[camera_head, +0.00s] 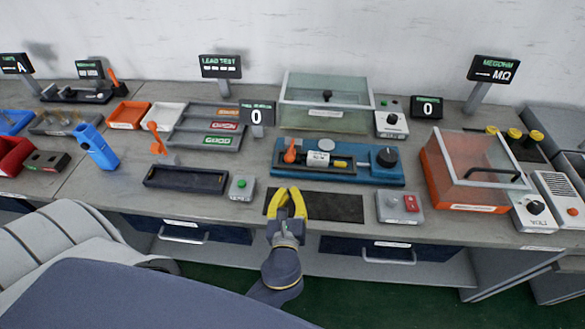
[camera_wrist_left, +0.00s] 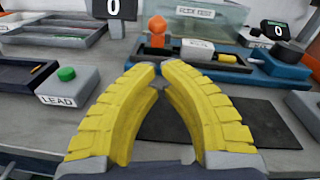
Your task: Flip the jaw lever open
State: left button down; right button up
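An orange lever (camera_head: 291,152) stands upright at the left end of a blue fixture (camera_head: 345,173). The lever also shows in the left wrist view (camera_wrist_left: 157,28), just beyond my fingertips. My left gripper (camera_head: 289,190) has yellow fingers, empty, with a small gap between the tips. It hangs over the dark mat (camera_head: 340,207) in front of the fixture, apart from the lever. My right gripper is not in view.
A green-button box (camera_head: 242,187) stands left of my gripper, and a red-switch box (camera_head: 400,207) to the right. A clear-lidded box (camera_head: 325,97) is behind the fixture. An orange clear-lidded box (camera_head: 470,170) stands at right. The dark mat is bare.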

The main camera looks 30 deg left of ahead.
pick_arm(q)
send_near(291, 150)
jog(key=shift+w+a+f, duration=0.25)
jog(key=shift+w+f, duration=0.35)
jog(key=shift+w, duration=0.2)
jog(key=shift+w+a+f, duration=0.3)
jog(key=shift+w+f, duration=0.35)
jog(key=shift+w, duration=0.15)
jog(key=shift+w+a+f, duration=0.25)
jog(key=shift+w+f, duration=0.35)
jog(key=shift+w, duration=0.2)
jog(key=shift+r, duration=0.15)
